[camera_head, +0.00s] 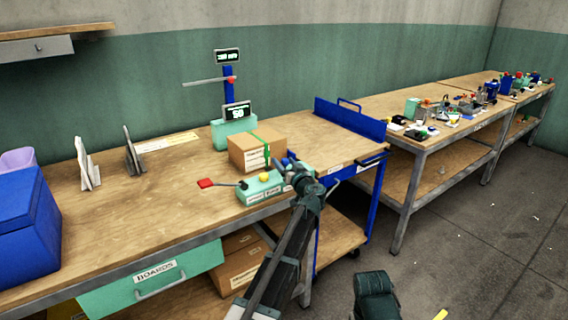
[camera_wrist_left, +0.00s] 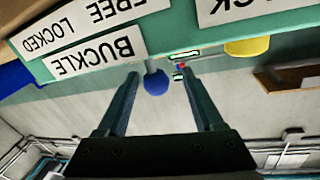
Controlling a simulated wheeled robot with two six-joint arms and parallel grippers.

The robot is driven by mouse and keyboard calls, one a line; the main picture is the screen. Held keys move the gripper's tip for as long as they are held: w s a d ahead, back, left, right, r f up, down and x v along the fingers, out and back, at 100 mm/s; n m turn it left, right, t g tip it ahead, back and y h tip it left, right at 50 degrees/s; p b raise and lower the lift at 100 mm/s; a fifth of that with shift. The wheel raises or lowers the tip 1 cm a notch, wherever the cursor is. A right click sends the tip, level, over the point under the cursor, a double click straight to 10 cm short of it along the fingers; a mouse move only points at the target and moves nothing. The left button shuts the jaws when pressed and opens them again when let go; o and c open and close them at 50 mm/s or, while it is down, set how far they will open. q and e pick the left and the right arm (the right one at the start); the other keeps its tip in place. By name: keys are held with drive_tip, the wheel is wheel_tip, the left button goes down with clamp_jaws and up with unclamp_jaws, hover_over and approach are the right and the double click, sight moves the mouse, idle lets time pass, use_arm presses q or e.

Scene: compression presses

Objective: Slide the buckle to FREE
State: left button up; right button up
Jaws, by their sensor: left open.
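The green strapping unit (camera_head: 258,190) stands at the table's front edge, with a yellow knob (camera_head: 264,177) and a red-ended lever (camera_head: 206,183). In the left wrist view, which is upside down, its BUCKLE label (camera_wrist_left: 95,52) and FREE LOCKED label (camera_wrist_left: 80,24) show. The blue buckle knob (camera_wrist_left: 156,82) on a grey stem appears between the spread fingers of my left gripper (camera_wrist_left: 161,74). I cannot tell whether a finger touches it. My left gripper (camera_head: 293,167) is at the unit's right end in the head view.
A cardboard box (camera_head: 257,150) with a green strap stands just behind the unit. A blue cart (camera_head: 350,121) adjoins the table at the right. A blue bin (camera_head: 27,225) stands at the far left. The tabletop left of the lever is mostly clear.

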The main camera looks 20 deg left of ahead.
use_arm(q)
drive_tip(key=v, duration=1.3)
drive_tip(key=shift+s+d, duration=0.1)
drive_tip(key=shift+s, duration=0.1)
drive_tip(key=s+d+m+g+h+p, duration=0.3)
drive_tip(key=s+p, duration=0.4)
drive_tip(key=s, duration=0.4)
drive_tip(key=s+d+m+g+h+p, duration=0.3)
drive_tip(key=s+d+g+p, duration=0.3)
drive_tip(key=s, duration=0.5)
drive_tip(key=s+d+f+m+g+h+p, duration=0.1)
drive_tip(key=s+d+m+g+h+p, duration=0.2)
drive_tip(key=s+p, duration=0.4)
drive_tip(key=s+d+g+h, duration=0.1)
drive_tip(key=s, duration=0.3)
drive_tip(key=shift+s+d+m+g+h+p, duration=0.25)
drive_tip(key=shift+d+m+g+h+p, duration=0.05)
drive_tip(key=shift+d+m+g, duration=0.1)
drive_tip(key=shift+f, duration=0.1)
drive_tip(key=shift+c, duration=0.2)
